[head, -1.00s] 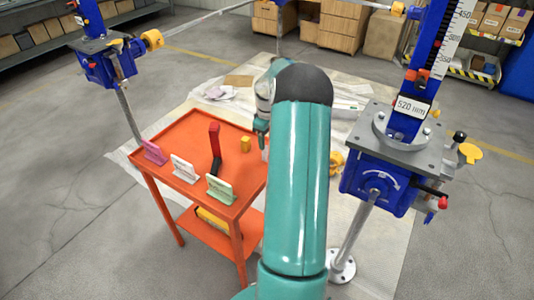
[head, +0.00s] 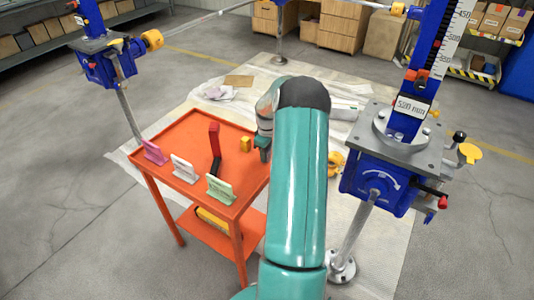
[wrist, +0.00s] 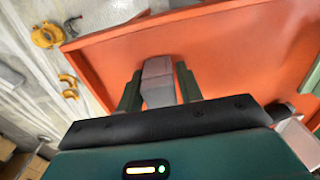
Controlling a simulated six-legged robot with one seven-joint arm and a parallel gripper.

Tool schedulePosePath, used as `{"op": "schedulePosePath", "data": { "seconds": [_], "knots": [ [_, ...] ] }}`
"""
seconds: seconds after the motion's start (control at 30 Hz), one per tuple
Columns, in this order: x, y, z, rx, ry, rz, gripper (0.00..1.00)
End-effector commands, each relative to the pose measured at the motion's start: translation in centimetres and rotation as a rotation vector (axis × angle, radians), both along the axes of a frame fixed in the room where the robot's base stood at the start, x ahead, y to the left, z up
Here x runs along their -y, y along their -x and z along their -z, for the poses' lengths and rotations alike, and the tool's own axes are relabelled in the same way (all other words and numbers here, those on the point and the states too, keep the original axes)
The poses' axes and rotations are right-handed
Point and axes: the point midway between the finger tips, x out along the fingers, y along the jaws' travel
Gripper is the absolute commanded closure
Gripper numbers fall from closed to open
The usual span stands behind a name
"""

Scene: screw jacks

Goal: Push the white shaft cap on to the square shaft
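In the wrist view a pale grey-white block (wrist: 158,80), which looks like the white shaft cap, stands between the two green fingers of my gripper (wrist: 159,88). The fingers lie along both its sides, but whether they press on it is unclear. In the head view my gripper (head: 262,150) is low over the right edge of the orange table (head: 185,135), and the cap is hidden there. The blue screw jack (head: 362,190) at the right has a short grey shaft end (head: 375,193) on its front face; its square shape is too small to confirm.
A slanted grey pole (head: 355,235) stands below the jack. A yellow part (head: 336,162) lies on the floor sheet.

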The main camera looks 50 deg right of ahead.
Motion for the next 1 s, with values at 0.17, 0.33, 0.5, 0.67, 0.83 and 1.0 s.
{"op": "schedulePosePath", "data": {
  "seconds": [0.17, 0.33, 0.5, 0.67, 0.83, 1.0],
  "knots": [
    [0.0, 0.0, 0.0, 0.0, 0.0, 0.0, 0.94],
    [0.0, 0.0, 0.0, 0.0, 0.0, 0.0, 0.94],
    [0.0, 0.0, -0.4, 0.001, 0.001, 0.0, 0.94],
    [0.0, 0.0, -1.7, 0.001, 0.002, 0.0, 0.94],
    [-0.9, -0.6, -4.4, 0.001, 0.003, -0.004, 0.94],
    [-3.5, -2.1, -8.0, 0.001, 0.004, -0.004, 0.94]
  ]
}}
